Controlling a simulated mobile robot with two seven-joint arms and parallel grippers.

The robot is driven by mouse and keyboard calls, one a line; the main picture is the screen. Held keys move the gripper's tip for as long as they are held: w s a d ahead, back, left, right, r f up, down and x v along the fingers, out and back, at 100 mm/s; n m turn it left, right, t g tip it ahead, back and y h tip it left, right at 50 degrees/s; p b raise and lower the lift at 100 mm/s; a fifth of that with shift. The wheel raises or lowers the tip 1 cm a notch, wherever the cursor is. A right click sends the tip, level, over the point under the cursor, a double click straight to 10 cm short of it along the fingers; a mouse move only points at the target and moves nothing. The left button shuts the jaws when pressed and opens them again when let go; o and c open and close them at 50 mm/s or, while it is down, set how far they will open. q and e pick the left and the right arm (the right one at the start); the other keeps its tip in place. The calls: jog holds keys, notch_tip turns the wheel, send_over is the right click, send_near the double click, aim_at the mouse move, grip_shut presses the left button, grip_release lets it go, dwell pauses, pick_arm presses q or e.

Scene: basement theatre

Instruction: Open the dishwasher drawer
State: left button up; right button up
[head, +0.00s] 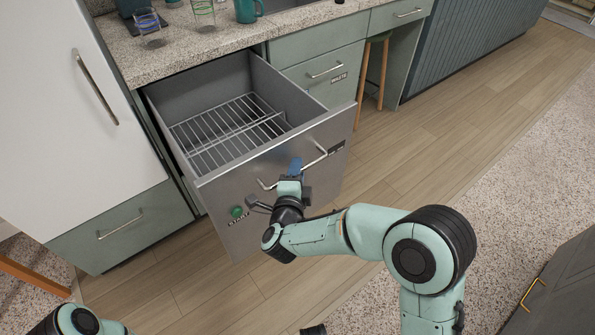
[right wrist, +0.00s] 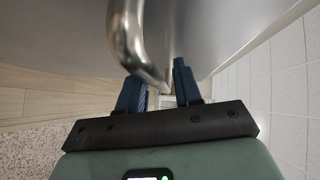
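The dishwasher drawer (head: 325,138) stands pulled well out from under the counter, with its open top showing a wire rack (head: 225,130). Its steel front carries a bar handle (head: 319,158), which also shows large and curved in the right wrist view (right wrist: 128,40). My right gripper (head: 294,168) is at this handle. In the right wrist view, its two blue fingers (right wrist: 160,90) stand a little apart, with the handle between them. The fingers look shut on the handle, though the contact is partly hidden. My left gripper is not in view; only part of my left arm shows at bottom left.
A green button (head: 237,212) is on the drawer front's lower left. Glasses and a teal mug (head: 247,10) stand on the speckled counter (head: 190,45). A wooden stool (head: 372,70) is right of the waste drawer (head: 325,70). The wooden floor (head: 430,140) right of the drawer is clear.

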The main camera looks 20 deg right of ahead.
pick_arm(q)
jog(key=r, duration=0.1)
jog(key=p, duration=0.1)
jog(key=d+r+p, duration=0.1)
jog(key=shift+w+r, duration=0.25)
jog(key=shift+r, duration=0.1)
pick_arm(e)
jog(key=v, duration=1.3)
jog(key=shift+s, duration=0.2)
jog(key=shift+a, duration=0.1)
